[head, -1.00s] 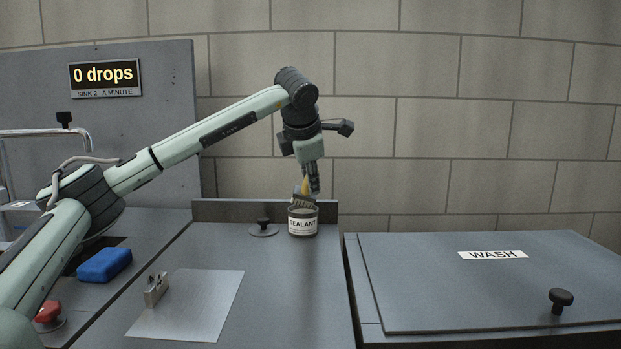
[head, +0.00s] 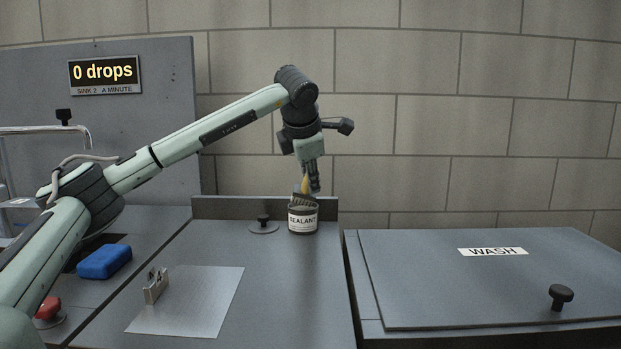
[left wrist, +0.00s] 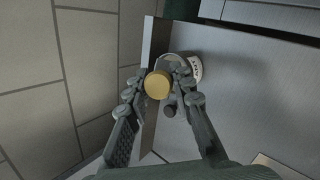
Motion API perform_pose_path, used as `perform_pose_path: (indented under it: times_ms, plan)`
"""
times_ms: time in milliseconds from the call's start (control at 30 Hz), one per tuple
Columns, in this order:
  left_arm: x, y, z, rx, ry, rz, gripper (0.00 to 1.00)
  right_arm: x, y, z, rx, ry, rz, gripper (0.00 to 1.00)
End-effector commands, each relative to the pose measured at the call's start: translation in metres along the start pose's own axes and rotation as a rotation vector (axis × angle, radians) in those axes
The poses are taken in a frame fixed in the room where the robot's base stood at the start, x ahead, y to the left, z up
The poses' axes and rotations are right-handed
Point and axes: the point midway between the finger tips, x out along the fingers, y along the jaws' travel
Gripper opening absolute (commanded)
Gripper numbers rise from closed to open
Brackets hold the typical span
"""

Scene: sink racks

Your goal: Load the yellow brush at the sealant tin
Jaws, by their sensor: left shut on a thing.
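The yellow brush (head: 306,185) is upright in my left gripper (head: 311,183), with its dark bristle end down at the mouth of the sealant tin (head: 303,222). The tin is a dark can with a white SEALANT label, standing at the back of the counter. How deep the bristles sit inside the tin I cannot tell. In the left wrist view, the round yellow handle end (left wrist: 158,84) is between the fingers of my left gripper (left wrist: 158,88), with the tin (left wrist: 193,68) partly hidden behind it. My right gripper is not in view.
The tin's lid (head: 264,226) with a black knob lies beside it. A metal sheet (head: 205,300) with a small clip block (head: 155,285) lies in front. A blue sponge (head: 104,262) and red button (head: 48,312) are left. A closed WASH cover (head: 450,290) is right.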

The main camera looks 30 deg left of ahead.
Motion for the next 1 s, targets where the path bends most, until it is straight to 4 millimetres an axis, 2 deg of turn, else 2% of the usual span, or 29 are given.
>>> perform_pose_path:
  times_ms: [1000]
  plan:
    - [0.0079,-0.0058,-0.0028,0.0,0.0,0.0,0.0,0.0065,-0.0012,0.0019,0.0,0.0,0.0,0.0]
